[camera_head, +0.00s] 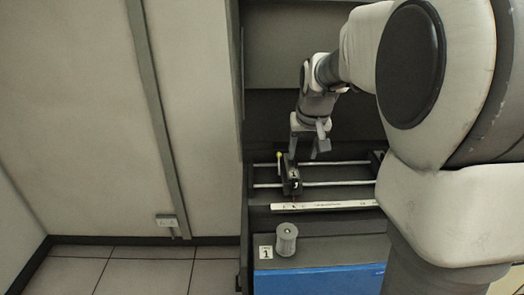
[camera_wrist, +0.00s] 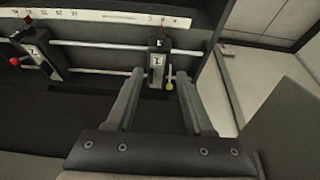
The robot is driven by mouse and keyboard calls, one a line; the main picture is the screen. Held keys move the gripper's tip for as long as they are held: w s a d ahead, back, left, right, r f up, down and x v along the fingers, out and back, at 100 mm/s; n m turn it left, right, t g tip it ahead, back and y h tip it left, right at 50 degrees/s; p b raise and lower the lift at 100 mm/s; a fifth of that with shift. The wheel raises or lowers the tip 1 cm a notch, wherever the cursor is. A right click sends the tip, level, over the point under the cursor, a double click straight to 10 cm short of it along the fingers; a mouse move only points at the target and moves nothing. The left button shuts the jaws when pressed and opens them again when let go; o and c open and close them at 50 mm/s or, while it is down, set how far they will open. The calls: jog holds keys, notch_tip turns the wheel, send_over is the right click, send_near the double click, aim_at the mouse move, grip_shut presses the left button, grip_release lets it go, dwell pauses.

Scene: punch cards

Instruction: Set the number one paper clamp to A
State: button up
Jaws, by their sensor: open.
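The paper clamp with the yellow knob (camera_head: 291,180) is black with a white label that looks like a 1. It sits on two metal rails near their left end. In the wrist view the same clamp (camera_wrist: 157,62) stands upright in the picture, its yellow knob (camera_wrist: 169,86) close to the right finger. My gripper (camera_wrist: 159,76) is open, with its fingertips on either side of the clamp's near end; contact cannot be told. In the head view my gripper (camera_head: 304,154) points down just behind the clamp. A white marked scale (camera_head: 325,205) runs along the rails; its letters are too small to read.
A second black clamp (camera_wrist: 40,55) with a red knob sits further along the rails in the wrist view. A wall panel (camera_head: 205,120) closes off the left side.

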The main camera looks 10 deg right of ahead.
aim_at(295, 180)
jog(key=x, duration=1.4)
jog(key=shift+w+a+f, duration=0.1)
jog(key=shift+f, duration=0.2)
grip_shut()
dwell(0.7)
